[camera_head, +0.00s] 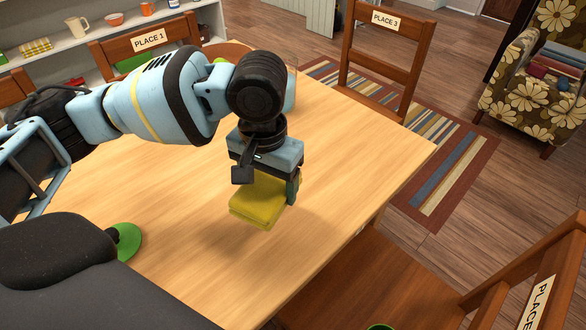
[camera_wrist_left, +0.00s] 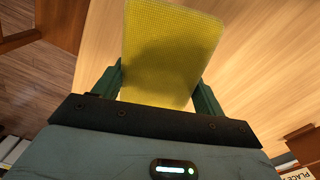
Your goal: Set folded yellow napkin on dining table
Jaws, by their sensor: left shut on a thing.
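The folded yellow napkin (camera_head: 258,203) is held in my left gripper (camera_head: 268,190) above the dining table (camera_head: 350,150). In the left wrist view the napkin (camera_wrist_left: 168,55) lies between the two green fingers of the gripper (camera_wrist_left: 160,88), which are shut on it. A soft shadow falls on the wood beside the napkin in the head view. I cannot tell whether the napkin's lower edge touches the table. My right gripper does not show.
Chairs stand around the table, with signs PLACE 1 (camera_head: 150,38) and PLACE 3 (camera_head: 386,20) on two backs. A green round object (camera_head: 126,242) sits at the near left. The table's right side is clear. A striped rug (camera_head: 440,170) lies beyond.

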